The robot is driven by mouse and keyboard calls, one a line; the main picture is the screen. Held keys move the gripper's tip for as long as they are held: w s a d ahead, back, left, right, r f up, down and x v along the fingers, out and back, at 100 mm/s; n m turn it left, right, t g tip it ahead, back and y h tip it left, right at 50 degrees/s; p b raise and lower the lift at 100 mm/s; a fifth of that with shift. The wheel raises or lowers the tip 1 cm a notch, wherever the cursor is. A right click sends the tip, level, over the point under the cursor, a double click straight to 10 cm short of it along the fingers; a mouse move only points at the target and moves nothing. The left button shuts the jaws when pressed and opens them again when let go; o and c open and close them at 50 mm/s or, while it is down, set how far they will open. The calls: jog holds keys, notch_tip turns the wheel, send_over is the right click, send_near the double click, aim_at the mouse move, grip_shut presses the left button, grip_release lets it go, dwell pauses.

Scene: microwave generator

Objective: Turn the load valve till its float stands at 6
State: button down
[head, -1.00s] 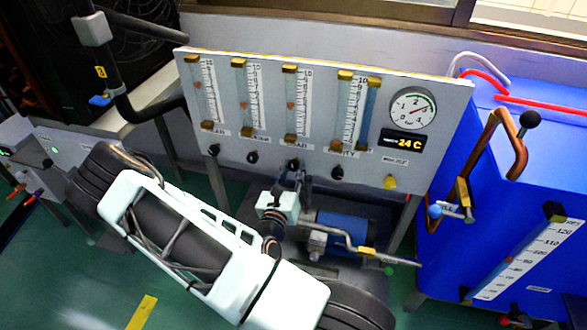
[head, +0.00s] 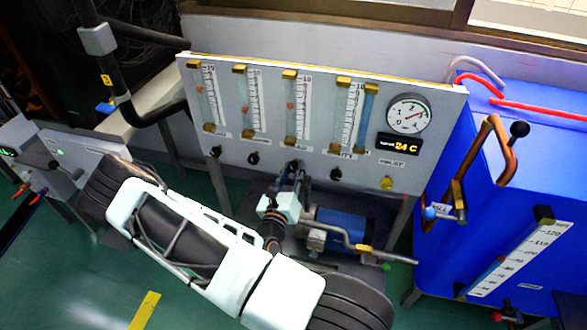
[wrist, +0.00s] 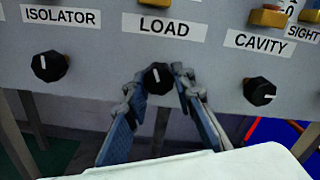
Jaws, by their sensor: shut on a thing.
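The load valve (wrist: 158,78) is a black knob under the LOAD label (wrist: 164,27) on the grey panel. Its white mark points roughly up. My gripper (wrist: 157,82) is closed around the knob, one finger on each side. In the head view my gripper (head: 292,176) is at the third knob from the left, at the panel's lower edge. The load tube (head: 291,110) is above it, with a small orange float (head: 290,106) near the middle of its scale. The exact reading is too small to tell.
The isolator knob (wrist: 49,66) is to the left and the cavity knob (wrist: 259,91) to the right, both clear of my fingers. A blue pump (head: 342,230) with pipework stands below the panel. A blue tank (head: 500,210) is at the right.

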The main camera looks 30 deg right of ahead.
jog(key=c, duration=1.6)
grip_release()
jog(key=v, duration=1.2)
